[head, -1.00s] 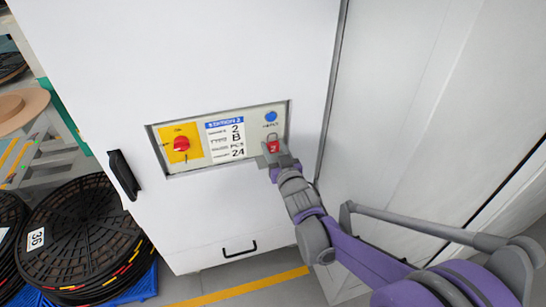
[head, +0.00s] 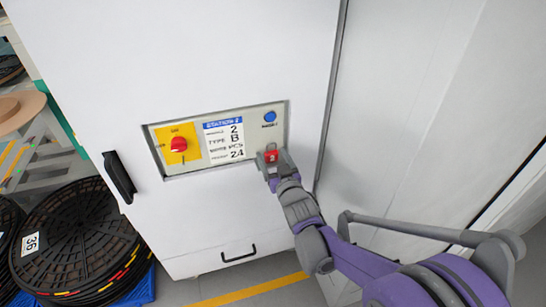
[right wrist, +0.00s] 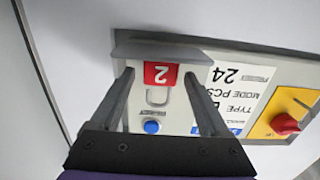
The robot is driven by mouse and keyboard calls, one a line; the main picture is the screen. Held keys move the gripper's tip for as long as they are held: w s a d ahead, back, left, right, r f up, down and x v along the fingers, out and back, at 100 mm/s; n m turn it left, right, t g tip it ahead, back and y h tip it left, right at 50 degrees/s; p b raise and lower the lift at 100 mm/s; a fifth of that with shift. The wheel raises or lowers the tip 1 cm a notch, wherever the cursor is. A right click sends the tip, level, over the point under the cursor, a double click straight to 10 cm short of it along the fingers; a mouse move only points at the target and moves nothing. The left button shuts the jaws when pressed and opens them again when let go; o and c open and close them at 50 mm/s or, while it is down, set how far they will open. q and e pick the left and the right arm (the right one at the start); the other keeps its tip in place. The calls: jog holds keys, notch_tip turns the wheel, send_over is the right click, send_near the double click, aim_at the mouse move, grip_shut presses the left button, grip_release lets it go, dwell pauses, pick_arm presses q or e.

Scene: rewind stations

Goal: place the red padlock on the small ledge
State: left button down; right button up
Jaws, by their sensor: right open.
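The red padlock (head: 271,156) with a white 2 sits at the lower right edge of the control panel. In the right wrist view, which is upside down, the padlock (right wrist: 160,74) has its grey shackle towards the blue button. Its base meets a small grey ledge (right wrist: 195,53), apparently resting on it. My right gripper (head: 273,163) is open around the padlock, with one finger on each side and gaps between. My left gripper is not in view.
The recessed panel on the white cabinet (head: 230,60) holds a red rotary switch (head: 179,145) on yellow, a label sheet (head: 224,139) and a blue button (head: 269,117). A black door handle (head: 119,177) sticks out at left. Black reels (head: 75,235) stand at lower left.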

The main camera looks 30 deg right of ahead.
jog(key=shift+r, duration=0.25)
jog(key=f+p+v, duration=0.1)
jog(key=p+v, duration=0.1)
jog(key=v, duration=1)
jog(key=s+a+f+n+g+y, duration=0.1)
jog(key=s+a+f+g+y, duration=0.1)
jog(key=s+a+f+g, duration=0.3)
jog(key=s+a+f+n+g+y, duration=0.1)
jog(key=s+a+f+g, duration=0.4)
jog(key=s, duration=0.9)
jog(key=shift+a+f+n+g+y, duration=0.25)
jog(key=shift+a+n+g+y, duration=0.25)
jog(key=shift+a+g, duration=0.6)
